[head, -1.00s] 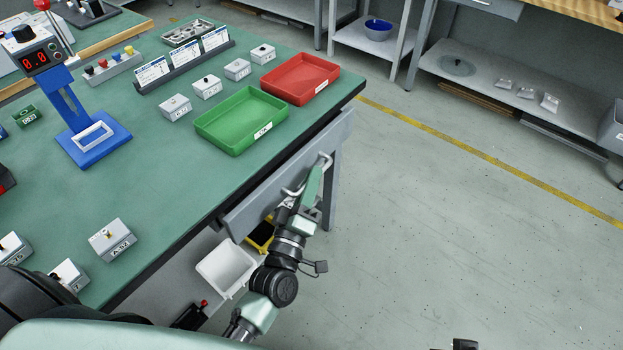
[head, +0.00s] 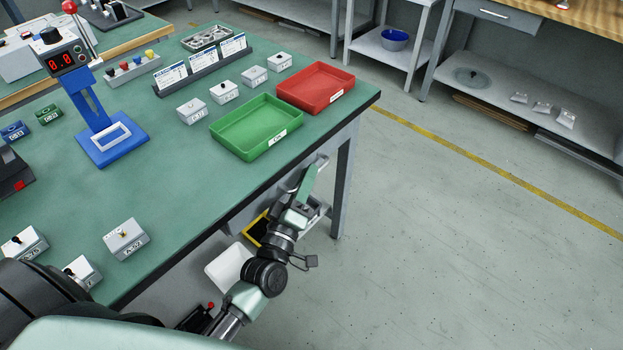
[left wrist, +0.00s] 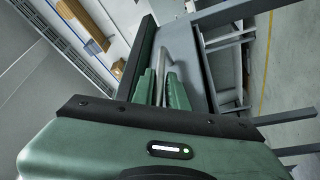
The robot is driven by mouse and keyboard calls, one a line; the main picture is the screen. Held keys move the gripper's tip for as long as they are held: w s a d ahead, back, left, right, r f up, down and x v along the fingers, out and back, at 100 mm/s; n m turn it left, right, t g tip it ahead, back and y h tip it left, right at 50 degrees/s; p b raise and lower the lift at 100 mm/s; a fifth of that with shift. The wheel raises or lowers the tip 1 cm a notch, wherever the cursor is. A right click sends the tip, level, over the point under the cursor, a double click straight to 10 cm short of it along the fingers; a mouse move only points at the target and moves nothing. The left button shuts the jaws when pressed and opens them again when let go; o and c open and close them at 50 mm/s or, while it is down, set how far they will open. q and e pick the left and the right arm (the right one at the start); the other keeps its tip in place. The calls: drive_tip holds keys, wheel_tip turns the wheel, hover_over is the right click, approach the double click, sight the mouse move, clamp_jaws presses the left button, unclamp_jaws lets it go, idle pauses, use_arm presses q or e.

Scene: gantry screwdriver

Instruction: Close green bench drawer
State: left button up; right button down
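The green bench (head: 175,190) fills the left of the head view. Its grey drawer (head: 243,214) sits under the near right edge, its front close beneath the tabletop edge and partly hidden by it and by my arm. Any small remaining gap cannot be judged. My left gripper (head: 308,184) is at the drawer's bar handle (head: 322,161). In the left wrist view the green fingers (left wrist: 161,88) lie on either side of the handle (left wrist: 167,50) and appear shut on it. My right gripper is out of view.
A green tray (head: 245,142) and a red tray (head: 300,100) stand on the bench above the drawer. A white bin (head: 228,265) and a yellow-edged bin (head: 254,230) are below. The floor (head: 450,240) to the right is clear.

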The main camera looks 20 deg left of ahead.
use_arm(q)
drive_tip(key=shift+a, duration=0.1)
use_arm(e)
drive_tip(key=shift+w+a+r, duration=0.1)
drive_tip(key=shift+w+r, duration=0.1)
use_arm(q)
drive_tip(key=shift+s+f, duration=0.1)
drive_tip(key=shift+s+f, duration=0.1)
drive_tip(key=shift+s, duration=0.25)
drive_tip(key=v, duration=0.7)
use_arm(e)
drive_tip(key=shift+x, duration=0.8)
